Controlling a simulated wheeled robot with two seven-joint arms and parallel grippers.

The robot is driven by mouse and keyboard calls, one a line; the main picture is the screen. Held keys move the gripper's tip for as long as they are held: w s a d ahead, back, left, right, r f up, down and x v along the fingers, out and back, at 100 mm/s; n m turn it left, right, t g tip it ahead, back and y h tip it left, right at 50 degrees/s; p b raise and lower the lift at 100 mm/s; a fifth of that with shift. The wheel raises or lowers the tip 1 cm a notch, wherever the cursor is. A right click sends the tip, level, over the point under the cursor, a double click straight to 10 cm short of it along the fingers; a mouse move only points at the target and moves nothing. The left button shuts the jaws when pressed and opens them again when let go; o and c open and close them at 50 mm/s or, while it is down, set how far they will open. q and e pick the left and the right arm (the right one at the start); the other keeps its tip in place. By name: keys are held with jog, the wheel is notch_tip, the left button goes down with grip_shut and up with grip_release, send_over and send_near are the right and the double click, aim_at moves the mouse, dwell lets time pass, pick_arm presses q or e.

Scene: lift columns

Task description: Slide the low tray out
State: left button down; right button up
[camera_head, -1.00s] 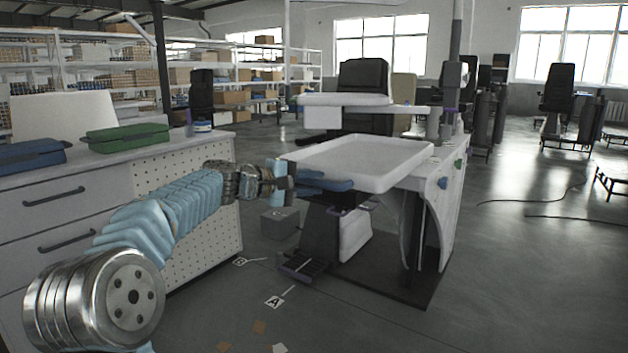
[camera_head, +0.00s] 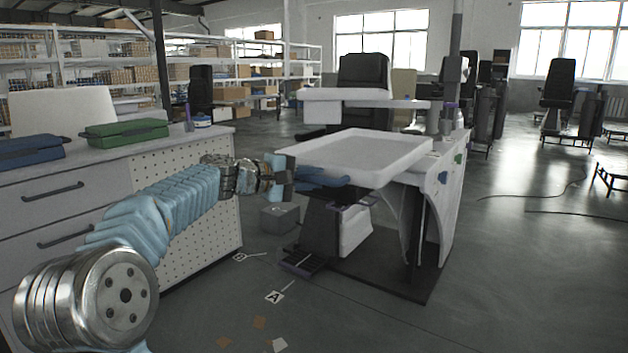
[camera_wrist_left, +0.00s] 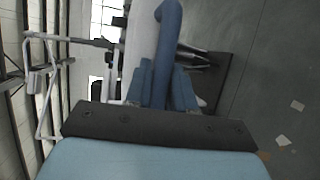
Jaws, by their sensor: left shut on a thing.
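The low tray (camera_head: 352,153) is a white, shallow, rimmed tray on the white dental-style unit, below a smaller upper white shelf (camera_head: 345,96). A blue handle (camera_head: 322,180) sticks out from its left side. My left gripper (camera_head: 287,178) is at that handle and is shut on it. In the left wrist view the blue handle (camera_wrist_left: 168,35) runs up from between the blue fingers (camera_wrist_left: 158,88), with the pale tray edge beside it. The fingertips are partly hidden by the handle. My right gripper is not in view.
A white cabinet (camera_head: 195,190) with a perforated side stands left, bearing a green case (camera_head: 125,132) and a blue case (camera_head: 30,150). A grey box (camera_head: 280,217) and a pedal (camera_head: 302,262) are on the floor below the handle.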

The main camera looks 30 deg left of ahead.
pick_arm(q)
jog(key=s+a+b, duration=0.1)
jog(key=s+b, duration=0.3)
jog(key=s, duration=0.9)
jog(key=shift+b, duration=0.3)
jog(key=shift+s, duration=0.1)
jog(key=c, duration=1.3)
grip_release()
jog(key=shift+c, duration=0.2)
jog(key=v, duration=1.4)
jog(key=shift+f, duration=0.1)
